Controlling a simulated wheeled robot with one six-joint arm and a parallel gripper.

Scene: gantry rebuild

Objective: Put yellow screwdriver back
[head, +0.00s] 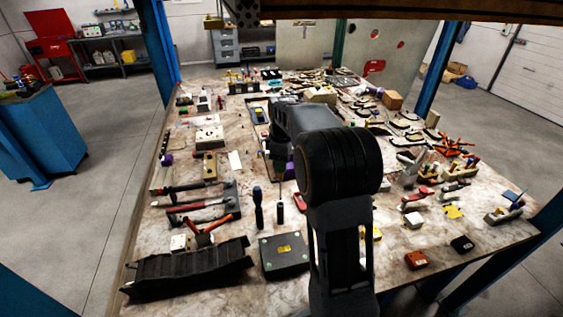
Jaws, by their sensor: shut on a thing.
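My gripper (278,170) is at the end of my dark arm, low over the middle of the workbench, pointing down. It is small here and my own arm partly covers it. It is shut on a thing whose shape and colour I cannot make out. I cannot pick out a yellow screwdriver with certainty. A screwdriver with a dark blue handle (258,212) lies in front of the gripper to the left. A shorter dark-handled tool (280,213) lies beside it.
The workbench (155,235) is crowded. Hammers (200,204) lie at left, a black ribbed tray (188,272) and black case (284,257) at the front. Pliers (415,196) and small blocks are at right. Blue posts (437,75) stand at the bench corners. Some bare bench shows at front right.

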